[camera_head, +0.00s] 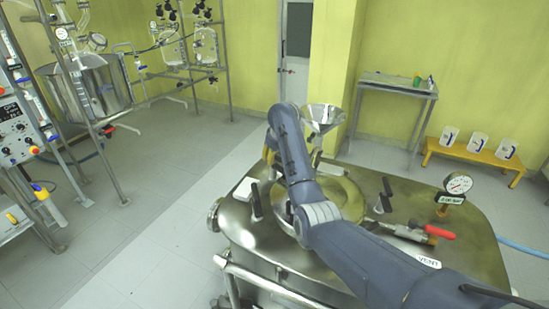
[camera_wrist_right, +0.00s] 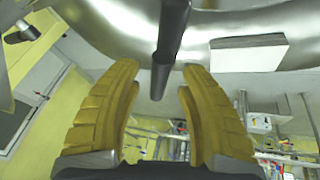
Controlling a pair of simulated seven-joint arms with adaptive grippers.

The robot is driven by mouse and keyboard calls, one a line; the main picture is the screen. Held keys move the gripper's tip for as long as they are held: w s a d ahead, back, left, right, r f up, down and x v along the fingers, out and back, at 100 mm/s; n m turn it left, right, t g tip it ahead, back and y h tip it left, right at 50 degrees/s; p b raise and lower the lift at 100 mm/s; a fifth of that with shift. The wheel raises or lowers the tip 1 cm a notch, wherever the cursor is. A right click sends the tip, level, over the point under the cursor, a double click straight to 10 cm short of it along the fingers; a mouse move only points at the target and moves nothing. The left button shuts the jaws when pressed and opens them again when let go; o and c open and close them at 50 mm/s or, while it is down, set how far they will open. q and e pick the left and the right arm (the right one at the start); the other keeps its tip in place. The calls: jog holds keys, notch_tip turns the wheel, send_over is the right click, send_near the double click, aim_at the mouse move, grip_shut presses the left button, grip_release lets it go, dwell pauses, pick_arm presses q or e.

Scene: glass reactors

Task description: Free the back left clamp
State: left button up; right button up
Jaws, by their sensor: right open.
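The round manway (camera_head: 350,198) on the steel reactor lid is ringed by clamps with dark handles. One handle stands at the left (camera_head: 256,202) and another at the right (camera_head: 387,188). My right arm reaches over the manway and hides its back left part, so the back left clamp cannot be made out in the head view. My right gripper (camera_head: 268,152) is mostly hidden behind its arm there. In the right wrist view the yellow fingers of this gripper (camera_wrist_right: 160,75) are open, with a dark clamp handle (camera_wrist_right: 171,35) reaching into the gap between the fingertips, not gripped. My left gripper is not in view.
A steel funnel (camera_head: 322,117) stands behind my right arm. A pressure gauge (camera_head: 458,184), a red-handled valve (camera_head: 440,232) and a VENT label (camera_head: 429,261) are on the right of the lid. A white block (camera_wrist_right: 248,54) lies beside the handle.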

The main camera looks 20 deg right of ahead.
jog(key=shift+w+f, duration=0.3)
jog(key=shift+f, duration=0.35)
jog(key=shift+o, duration=0.2)
grip_shut()
